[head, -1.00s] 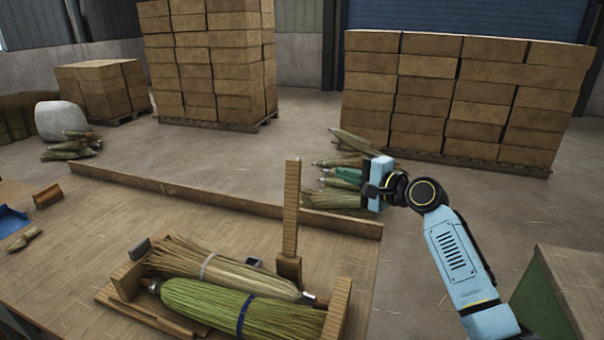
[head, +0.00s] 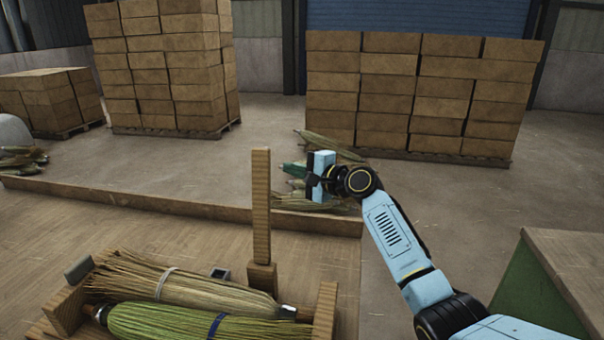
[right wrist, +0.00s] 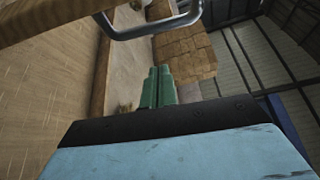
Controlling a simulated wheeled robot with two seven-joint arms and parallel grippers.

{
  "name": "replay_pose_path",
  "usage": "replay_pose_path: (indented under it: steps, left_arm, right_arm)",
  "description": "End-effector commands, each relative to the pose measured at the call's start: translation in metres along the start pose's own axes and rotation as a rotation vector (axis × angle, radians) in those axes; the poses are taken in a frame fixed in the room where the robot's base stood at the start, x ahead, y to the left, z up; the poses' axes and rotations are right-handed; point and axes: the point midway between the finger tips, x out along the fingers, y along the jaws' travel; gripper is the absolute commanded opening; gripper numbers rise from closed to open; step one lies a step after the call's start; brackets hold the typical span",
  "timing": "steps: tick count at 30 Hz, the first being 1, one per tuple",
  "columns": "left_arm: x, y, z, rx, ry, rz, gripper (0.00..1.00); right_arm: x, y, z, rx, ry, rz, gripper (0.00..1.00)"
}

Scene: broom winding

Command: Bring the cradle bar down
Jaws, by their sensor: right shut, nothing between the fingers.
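The cradle bar (head: 262,205) is a wooden bar standing upright from a block at the back right of the wooden cradle (head: 323,318). A wooden beam (right wrist: 60,18) with a metal loop (right wrist: 155,27) crosses the top of the right wrist view; it appears to be the bar. In the cradle lie a pale broom head (head: 190,285) and a green one (head: 165,322) with a blue band. My right gripper (head: 287,169) is right of the bar's upper part, apart from it in the picture. Its green fingers (right wrist: 158,88) are shut and empty. My left gripper is out of view.
A low wooden ledge (head: 130,202) runs along the table's back edge. A green-sided bench (head: 545,280) stands at the right. Stacked cartons (head: 415,95) stand farther back.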

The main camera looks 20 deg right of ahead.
Motion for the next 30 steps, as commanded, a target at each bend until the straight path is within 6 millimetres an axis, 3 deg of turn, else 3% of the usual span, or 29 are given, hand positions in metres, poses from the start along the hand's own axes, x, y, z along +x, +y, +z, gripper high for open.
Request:
replay_pose_path:
  steps: [12,21,30]
  left_arm:
    - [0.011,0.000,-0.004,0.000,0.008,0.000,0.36]
    - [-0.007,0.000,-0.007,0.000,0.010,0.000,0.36]
    - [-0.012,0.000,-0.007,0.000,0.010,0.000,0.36]
  right_arm:
    - [0.053,0.000,0.001,0.001,-0.001,0.000,0.00]
    - [0.034,-0.001,0.021,-0.003,0.000,0.000,0.00]
    - [0.026,0.000,0.031,-0.001,0.000,0.000,0.00]
